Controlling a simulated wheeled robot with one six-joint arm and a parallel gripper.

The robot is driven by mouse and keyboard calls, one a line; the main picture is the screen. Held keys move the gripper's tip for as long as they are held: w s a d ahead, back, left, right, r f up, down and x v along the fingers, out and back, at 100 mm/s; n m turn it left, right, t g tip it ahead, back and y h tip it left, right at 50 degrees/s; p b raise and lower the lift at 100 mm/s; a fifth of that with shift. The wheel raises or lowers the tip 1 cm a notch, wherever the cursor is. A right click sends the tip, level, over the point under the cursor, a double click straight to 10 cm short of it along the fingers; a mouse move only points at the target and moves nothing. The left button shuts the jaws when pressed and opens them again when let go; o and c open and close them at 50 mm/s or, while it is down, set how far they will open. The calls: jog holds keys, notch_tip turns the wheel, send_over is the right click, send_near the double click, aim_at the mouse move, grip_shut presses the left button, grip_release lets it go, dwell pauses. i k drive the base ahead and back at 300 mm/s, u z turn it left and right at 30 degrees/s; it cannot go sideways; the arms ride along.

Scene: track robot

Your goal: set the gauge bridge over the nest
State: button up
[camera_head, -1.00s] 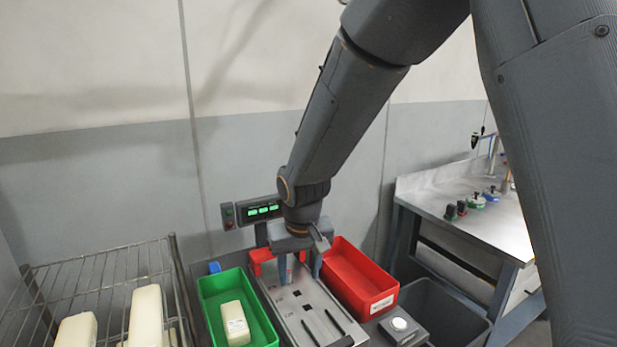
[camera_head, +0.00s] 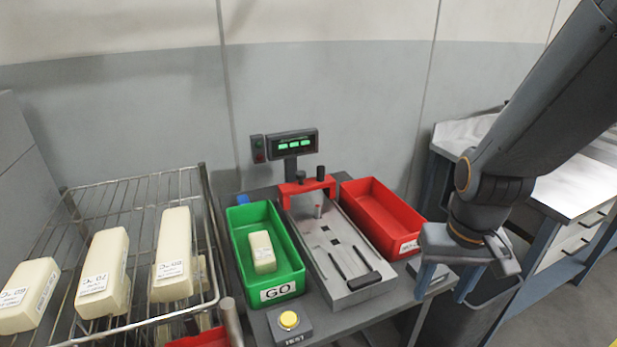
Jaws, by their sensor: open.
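The red gauge bridge (camera_head: 306,187) stands upright across the far end of the grey metal nest plate (camera_head: 352,258), with dark knobs on top. It appears to span the plate's width; its feet are partly hidden. The plate has slots, small square holes, a small red-topped pin and a dark handle at its near end. My gripper (camera_head: 446,288) is open and empty, to the right of the plate and apart from the bridge. Its two blue-grey fingers point down near the bench's right edge.
A green GO bin (camera_head: 240,245) with one pale block stands left of the plate; a red bin (camera_head: 410,229) stands right. A display (camera_head: 292,144) is behind. A yellow button (camera_head: 289,320) is in front. A wire rack (camera_head: 70,212) holds pale blocks at left.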

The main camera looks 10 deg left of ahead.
aim_at(326, 183)
jog(key=k, duration=0.65)
jog(key=z, duration=0.75)
jog(key=i, duration=1.4)
jog(key=u, duration=0.75)
